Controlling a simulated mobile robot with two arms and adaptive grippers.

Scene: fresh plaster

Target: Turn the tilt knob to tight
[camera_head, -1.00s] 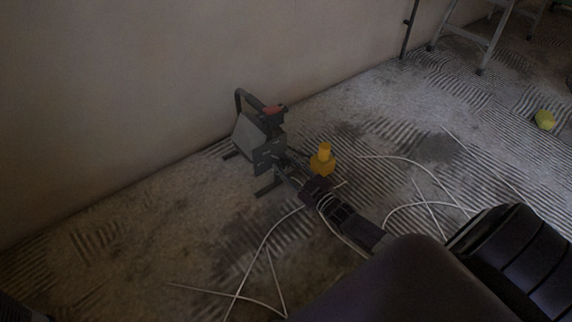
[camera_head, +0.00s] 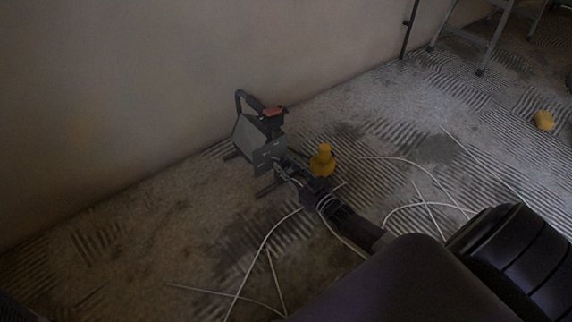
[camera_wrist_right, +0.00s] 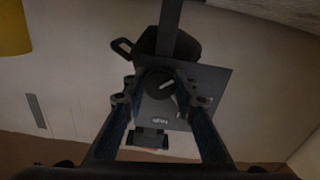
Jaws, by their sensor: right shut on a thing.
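The grey floor lamp (camera_head: 247,132), with a dark curved handle, stands on dark feet close to the wall. In the right wrist view, its flat bracket plate (camera_wrist_right: 213,82) carries the round dark tilt knob (camera_wrist_right: 158,82), which has a pale pointer line. A small pale label (camera_wrist_right: 160,121) lies beside the knob; I cannot read it surely. My right gripper (camera_wrist_right: 158,90) is shut on the knob, one finger on each side. In the head view the right gripper (camera_head: 282,170) meets the lamp's side, and it hides the knob there. My left gripper is not in view.
A yellow object (camera_head: 322,162) stands just right of my right gripper. White cables (camera_head: 262,245) lie across the ridged, dusty floor. A ladder-like metal stand (camera_head: 492,45) and another small yellow object (camera_head: 543,120) are at the far right. The plaster wall (camera_head: 130,90) rises behind the lamp.

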